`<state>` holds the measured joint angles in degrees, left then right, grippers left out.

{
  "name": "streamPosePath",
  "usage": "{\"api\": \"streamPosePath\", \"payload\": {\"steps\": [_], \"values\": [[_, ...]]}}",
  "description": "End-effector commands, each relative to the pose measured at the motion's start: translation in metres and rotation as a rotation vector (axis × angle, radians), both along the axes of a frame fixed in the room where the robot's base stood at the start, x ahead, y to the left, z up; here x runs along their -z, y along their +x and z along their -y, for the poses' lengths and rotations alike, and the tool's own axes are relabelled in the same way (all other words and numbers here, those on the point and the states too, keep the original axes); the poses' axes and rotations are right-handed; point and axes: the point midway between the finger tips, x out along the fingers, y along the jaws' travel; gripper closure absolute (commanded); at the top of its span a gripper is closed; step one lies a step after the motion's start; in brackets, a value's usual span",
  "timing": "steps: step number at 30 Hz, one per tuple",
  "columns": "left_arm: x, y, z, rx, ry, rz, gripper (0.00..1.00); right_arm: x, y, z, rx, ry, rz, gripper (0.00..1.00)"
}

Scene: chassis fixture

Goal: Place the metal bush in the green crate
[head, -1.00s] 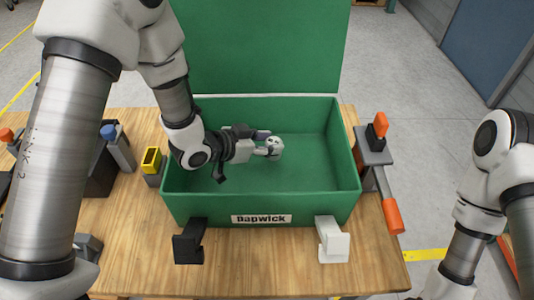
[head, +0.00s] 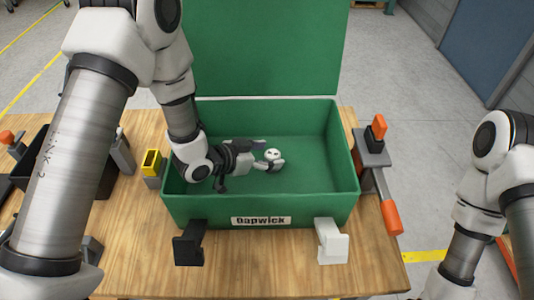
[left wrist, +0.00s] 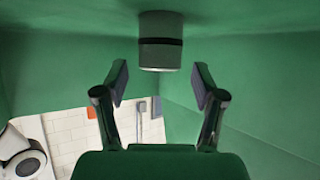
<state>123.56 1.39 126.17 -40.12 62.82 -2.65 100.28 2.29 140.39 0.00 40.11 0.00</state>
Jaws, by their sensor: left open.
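The metal bush (head: 273,155) is a small pale cylinder with dark marks on its top in the head view. It is inside the green crate (head: 262,207), near the middle of the crate floor. In the left wrist view the bush (left wrist: 160,42) shows a dark band and appears to stand on the green floor. My left gripper (head: 262,156) reaches into the crate from the left. In the left wrist view its fingers (left wrist: 158,82) are spread apart, with a gap on either side of the bush. My right gripper is out of view.
The crate's green lid (head: 265,45) stands open behind it. A black latch (head: 189,243) and a white latch (head: 331,241) are at its front. A clamp with orange handles (head: 374,150) stands right, and a yellow-topped block (head: 151,163) left. The crate's right half is empty.

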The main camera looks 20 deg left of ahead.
Motion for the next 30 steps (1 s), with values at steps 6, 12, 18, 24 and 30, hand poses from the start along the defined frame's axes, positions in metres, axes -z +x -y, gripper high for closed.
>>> {"api": "streamPosePath", "payload": {"steps": [6,12,18,24,30], "values": [[-0.019,-0.026,-0.025,-0.008,-0.005,0.001,0.30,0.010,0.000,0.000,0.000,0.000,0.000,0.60],[-0.033,-0.047,-0.040,-0.004,-0.003,0.000,0.30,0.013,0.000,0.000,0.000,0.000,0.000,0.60],[-0.036,-0.050,-0.042,0.000,-0.001,0.000,0.30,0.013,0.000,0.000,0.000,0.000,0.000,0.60],[-0.036,-0.050,-0.042,0.000,-0.001,0.000,0.30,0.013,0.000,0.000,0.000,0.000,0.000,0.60],[-0.042,-0.050,-0.042,0.000,-0.001,0.000,0.30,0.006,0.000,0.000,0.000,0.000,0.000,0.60]]}}
